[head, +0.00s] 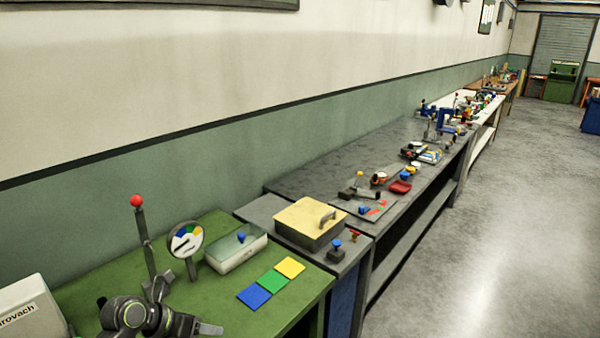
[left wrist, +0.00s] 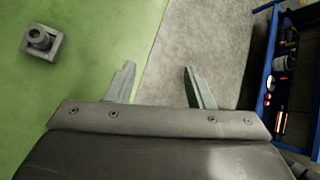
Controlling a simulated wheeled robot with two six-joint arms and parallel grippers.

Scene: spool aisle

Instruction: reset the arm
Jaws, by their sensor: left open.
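My left arm comes in at the bottom left of the head view, over a green bench (head: 215,300). Its gripper (head: 208,329) shows low in the picture, near the bench's front part. In the left wrist view the two fingers of the gripper (left wrist: 158,70) are spread apart with nothing between them. One finger shows against the green top, the other against the grey floor past the bench edge. A dark lever with a red ball (head: 136,201) rises behind my arm, and part of it is hidden. My right gripper is not in view.
A round gauge (head: 186,238), a pale box (head: 235,250) and blue, green and yellow squares (head: 272,281) are on the bench. A grey block with a round top (left wrist: 41,41) shows in the wrist view, with a blue rack (left wrist: 268,80) at right. Open floor (head: 500,240) lies right.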

